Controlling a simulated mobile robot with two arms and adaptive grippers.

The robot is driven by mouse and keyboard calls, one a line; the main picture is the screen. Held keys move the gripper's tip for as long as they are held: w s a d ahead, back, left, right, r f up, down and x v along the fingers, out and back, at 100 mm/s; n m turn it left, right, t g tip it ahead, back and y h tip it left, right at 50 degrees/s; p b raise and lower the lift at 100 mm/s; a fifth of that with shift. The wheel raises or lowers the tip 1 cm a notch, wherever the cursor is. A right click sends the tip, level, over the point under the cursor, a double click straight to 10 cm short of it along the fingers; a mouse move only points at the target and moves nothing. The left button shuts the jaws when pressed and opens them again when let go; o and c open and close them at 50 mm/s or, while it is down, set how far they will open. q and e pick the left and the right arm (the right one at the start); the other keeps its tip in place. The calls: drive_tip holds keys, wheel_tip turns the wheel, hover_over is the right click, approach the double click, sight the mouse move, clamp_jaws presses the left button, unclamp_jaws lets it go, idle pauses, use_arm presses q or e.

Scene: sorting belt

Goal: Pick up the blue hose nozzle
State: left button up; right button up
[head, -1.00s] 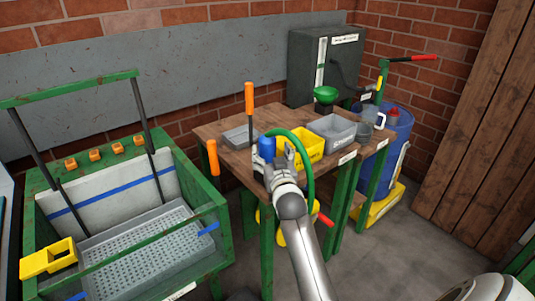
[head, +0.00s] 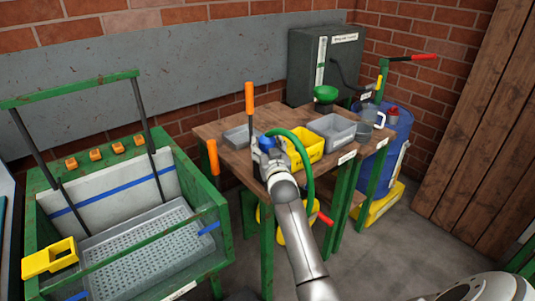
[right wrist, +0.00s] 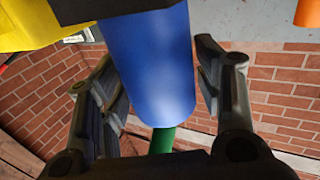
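The blue hose nozzle (head: 267,142) stands at the left front part of the wooden table, with the green hose (head: 309,170) arching away to its right. In the head view my right gripper (head: 267,157) is in front of the nozzle and hides its lower part. In the right wrist view the blue nozzle (right wrist: 155,65) fills the middle, between the two fingers of my right gripper (right wrist: 160,90). The fingers are spread, with a clear gap on the right side. On the left the finger is close to the nozzle; contact cannot be told. My left gripper is out of view.
A yellow bin (head: 305,147) is close to the right of the nozzle, with a grey bin (head: 333,130) beyond. An orange handle (head: 249,98) rises behind it, and another orange handle (head: 212,157) is to the left. A green-framed wash station (head: 45,215) stands at left.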

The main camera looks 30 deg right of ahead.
drive_tip(key=c, duration=0.7)
drive_tip(key=shift+r, duration=0.15)
wheel_tip(320, 180, up, 10)
drive_tip(key=o, duration=0.4)
drive_tip(key=shift+c, duration=0.8)
